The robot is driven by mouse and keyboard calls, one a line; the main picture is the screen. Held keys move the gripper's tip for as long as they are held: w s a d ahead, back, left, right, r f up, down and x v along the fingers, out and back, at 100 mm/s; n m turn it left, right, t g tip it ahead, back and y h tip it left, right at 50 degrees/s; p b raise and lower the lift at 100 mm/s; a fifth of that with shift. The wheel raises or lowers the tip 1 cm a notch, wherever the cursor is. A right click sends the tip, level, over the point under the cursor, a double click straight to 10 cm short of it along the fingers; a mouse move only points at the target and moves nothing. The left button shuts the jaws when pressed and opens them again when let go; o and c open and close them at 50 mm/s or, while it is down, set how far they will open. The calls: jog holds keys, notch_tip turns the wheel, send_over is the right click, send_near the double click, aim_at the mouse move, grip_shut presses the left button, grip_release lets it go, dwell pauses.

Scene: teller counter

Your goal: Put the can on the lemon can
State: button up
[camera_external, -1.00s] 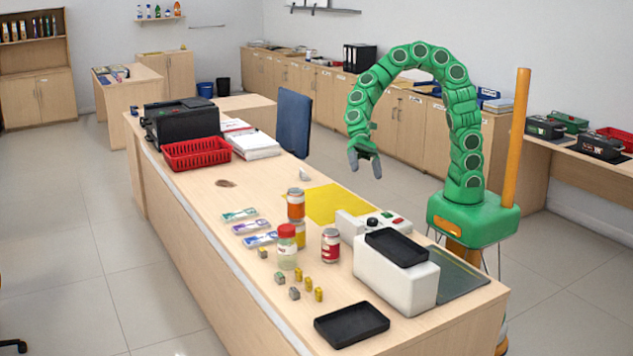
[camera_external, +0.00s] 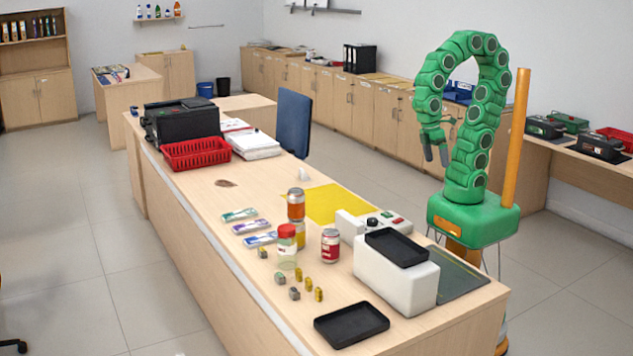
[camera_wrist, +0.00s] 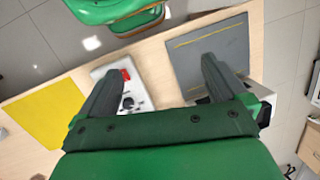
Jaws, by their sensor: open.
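An orange can (camera_external: 296,205) with a silver top stands upright on a yellow can (camera_external: 299,236), which looks like the lemon can. The yellow can is partly hidden behind a red-lidded jar (camera_external: 287,248). A red and white can (camera_external: 330,246) stands upright on the counter to their right. My gripper (camera_external: 436,156) is open and empty, raised beyond the counter's right side, well apart from the cans. In the wrist view its two fingers (camera_wrist: 160,67) are spread, with nothing between them, and no can shows there.
A white machine (camera_external: 395,278) with a black tray on top stands right of the cans. A yellow mat (camera_external: 335,203) lies behind them. Several small blocks (camera_external: 308,284) and a black tray (camera_external: 351,324) are in front. A red basket (camera_external: 196,153) is farther left.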

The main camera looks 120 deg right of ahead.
jog(key=s+d, duration=0.1)
jog(key=s+d+n+h, duration=0.1)
jog(key=s+d+h, duration=0.1)
jog(key=s, duration=0.1)
jog(key=shift+d+r+n, duration=0.25)
jog(key=shift+r+n, duration=0.1)
jog(key=shift+n, duration=0.05)
